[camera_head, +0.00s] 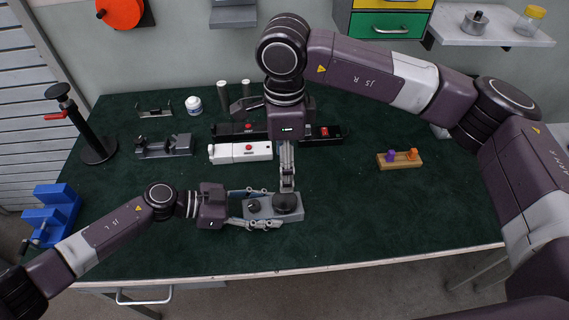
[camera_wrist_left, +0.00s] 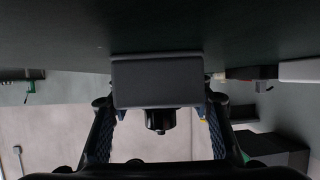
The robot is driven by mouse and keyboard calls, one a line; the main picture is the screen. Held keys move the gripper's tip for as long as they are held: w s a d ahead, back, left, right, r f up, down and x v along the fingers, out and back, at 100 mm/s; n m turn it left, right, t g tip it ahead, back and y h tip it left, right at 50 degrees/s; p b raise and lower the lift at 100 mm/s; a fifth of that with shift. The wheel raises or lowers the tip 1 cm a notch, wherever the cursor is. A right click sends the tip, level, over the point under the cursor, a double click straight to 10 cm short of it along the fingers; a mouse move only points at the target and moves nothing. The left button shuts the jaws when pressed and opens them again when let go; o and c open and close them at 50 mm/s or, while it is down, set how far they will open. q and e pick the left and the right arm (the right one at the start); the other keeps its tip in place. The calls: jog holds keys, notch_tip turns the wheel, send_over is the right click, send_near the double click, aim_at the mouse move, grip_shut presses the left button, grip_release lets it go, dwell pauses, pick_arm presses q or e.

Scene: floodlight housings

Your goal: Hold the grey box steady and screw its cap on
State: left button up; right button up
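The grey box (camera_head: 270,213) lies near the table's front edge. A small black knob (camera_head: 254,205) stands on its left part, and a round dark cap (camera_head: 287,204) sits at its right end. My left gripper (camera_head: 262,207) reaches in from the left, its fingers along the box's two long sides, shut on it. In the left wrist view the box (camera_wrist_left: 157,82) sits between the fingertips, with a black knob (camera_wrist_left: 160,120) on it. My right gripper (camera_head: 287,188) points straight down with its fingertips at the cap. Whether they grip it is unclear, and the cap's seating is hidden.
Behind stand a white device (camera_head: 240,152) and a black device (camera_head: 325,133). A wooden block with purple and orange pegs (camera_head: 400,161) lies right. A grey fixture (camera_head: 164,146), a black clamp stand (camera_head: 90,140) and a blue vise (camera_head: 50,215) are left. The table's front right is clear.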

pick_arm(q)
jog(key=o, duration=0.5)
jog(key=shift+a, duration=0.1)
jog(key=v, duration=1.2)
jog(key=shift+f, duration=0.1)
